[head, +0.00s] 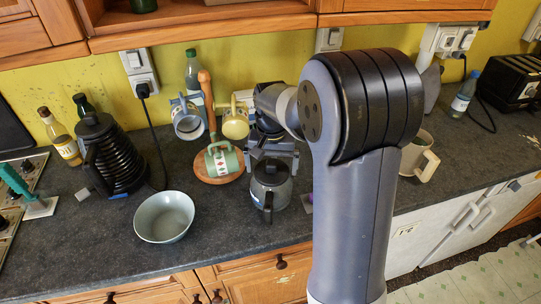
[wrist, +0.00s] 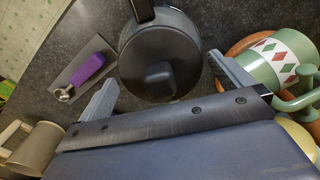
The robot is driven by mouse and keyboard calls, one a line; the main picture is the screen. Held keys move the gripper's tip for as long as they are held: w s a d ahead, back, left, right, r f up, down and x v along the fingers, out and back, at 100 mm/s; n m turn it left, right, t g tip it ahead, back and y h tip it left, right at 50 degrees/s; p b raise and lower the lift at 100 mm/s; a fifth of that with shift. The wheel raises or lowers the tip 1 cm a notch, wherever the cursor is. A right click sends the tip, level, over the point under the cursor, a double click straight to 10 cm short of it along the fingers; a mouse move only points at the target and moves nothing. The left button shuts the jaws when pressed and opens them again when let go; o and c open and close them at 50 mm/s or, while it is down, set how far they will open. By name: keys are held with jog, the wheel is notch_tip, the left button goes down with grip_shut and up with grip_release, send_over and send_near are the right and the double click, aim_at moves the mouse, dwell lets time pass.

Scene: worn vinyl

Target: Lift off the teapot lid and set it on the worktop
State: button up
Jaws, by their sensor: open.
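The teapot (head: 270,193) is a dark grey pot standing on the worktop (head: 240,255), its handle toward the front edge. In the wrist view its round black lid (wrist: 132,70) with a raised knob (wrist: 160,80) lies below my gripper (wrist: 162,72). The lid appears seated on the pot. My gripper is open, with one grey finger on each side of the lid and knob and nothing held. In the head view my gripper (head: 272,155) is at the teapot's top; I cannot tell whether a finger touches the lid.
A mug tree (head: 208,95) with several mugs stands close left of the teapot. A pale bowl (head: 165,217) is at front left, a black kettle (head: 112,160) further left. A purple-handled utensil (wrist: 90,66) lies beside the teapot. A beige mug (head: 418,160) stands right. Bare worktop lies before the teapot.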

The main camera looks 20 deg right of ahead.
aim_at(271, 162)
jog(key=shift+f, duration=0.1)
jog(key=shift+c, duration=0.4)
jog(key=c, duration=0.9)
jog(key=shift+r+p, duration=0.3)
jog(key=shift+r, duration=0.05)
jog(key=shift+r+p, duration=0.5)
jog(key=shift+r, duration=0.1)
notch_tip(271, 162, up, 5)
jog(key=p, duration=0.4)
jog(key=shift+f, duration=0.1)
jog(key=shift+r, duration=0.7)
